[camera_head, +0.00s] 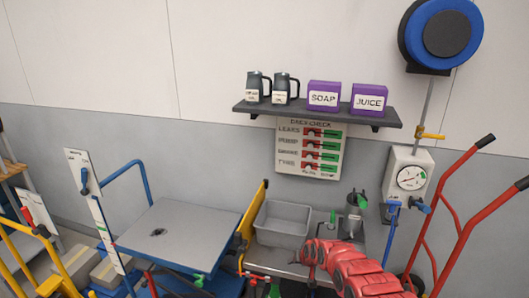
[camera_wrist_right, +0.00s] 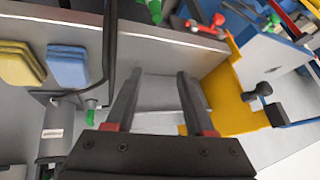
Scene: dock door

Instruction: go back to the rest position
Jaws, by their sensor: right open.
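My right arm (camera_head: 355,270) comes in red from the bottom of the head view and reaches over the front of the workbench. Its gripper cannot be made out clearly there. In the right wrist view my right gripper (camera_wrist_right: 155,100) is open, with its two dark fingers apart and nothing between them. A grey surface lies beyond the fingertips, and a yellow panel (camera_wrist_right: 232,95) is close to the right of them. My left gripper is not in view.
A grey bin (camera_head: 283,225) and a dark can (camera_head: 353,215) stand on the bench. A shelf (camera_head: 310,109) holds two jugs and two purple boxes. A lift table (camera_head: 185,235) is left; a red hand truck (camera_head: 430,230) is right. Sponges (camera_wrist_right: 68,66) show in the wrist view.

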